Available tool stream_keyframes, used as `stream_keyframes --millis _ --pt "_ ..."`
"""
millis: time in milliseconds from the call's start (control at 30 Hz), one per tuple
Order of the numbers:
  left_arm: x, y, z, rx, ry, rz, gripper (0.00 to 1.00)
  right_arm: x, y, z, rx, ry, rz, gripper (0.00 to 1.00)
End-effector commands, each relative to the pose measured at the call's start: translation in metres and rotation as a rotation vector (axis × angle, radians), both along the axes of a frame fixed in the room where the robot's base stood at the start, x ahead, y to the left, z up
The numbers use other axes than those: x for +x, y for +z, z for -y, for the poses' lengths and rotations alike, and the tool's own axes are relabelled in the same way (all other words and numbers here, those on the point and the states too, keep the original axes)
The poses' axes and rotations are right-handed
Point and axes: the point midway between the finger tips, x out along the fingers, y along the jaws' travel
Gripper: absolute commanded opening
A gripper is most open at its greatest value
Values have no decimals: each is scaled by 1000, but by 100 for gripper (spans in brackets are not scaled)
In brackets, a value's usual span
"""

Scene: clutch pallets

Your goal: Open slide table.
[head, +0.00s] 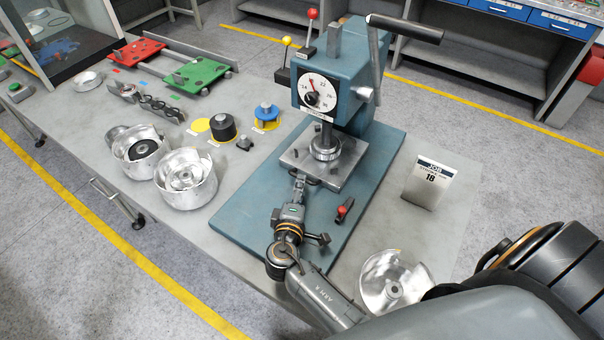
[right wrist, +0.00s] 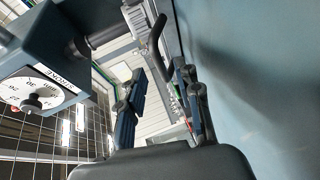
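The slide table (head: 345,158) is a grey metal plate on the blue base of the press, under its spindle. Its small dark front handle (head: 311,181) is partly hidden by my right gripper (head: 299,180), which is low over the blue base at the table's front edge. In the right wrist view, the fingers of my right gripper (right wrist: 160,97) stand apart with nothing visibly clamped between them. A black curved bar (right wrist: 157,35) shows beyond the fingertips; I cannot tell whether they touch it. My left gripper is not in view.
The blue press (head: 345,80) with a dial stands behind the table. A small red-topped part (head: 344,208) lies on the base to the right. A silver clutch part (head: 392,284) and a job card (head: 428,183) are farther right. Metal housings (head: 186,180) stand at left.

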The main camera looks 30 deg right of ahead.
Motion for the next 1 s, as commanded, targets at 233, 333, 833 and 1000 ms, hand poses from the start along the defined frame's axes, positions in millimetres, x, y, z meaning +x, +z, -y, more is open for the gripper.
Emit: stream_keyframes --millis 233,333,833,1000 --pt "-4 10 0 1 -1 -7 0 30 -7 22 -1 1 -1 34" --pt "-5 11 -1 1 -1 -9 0 36 -9 26 -1 2 0 34" --pt "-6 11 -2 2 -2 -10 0 38 -10 28 1 1 -1 1" --pt "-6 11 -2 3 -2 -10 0 38 -10 28 1 1 -1 0"
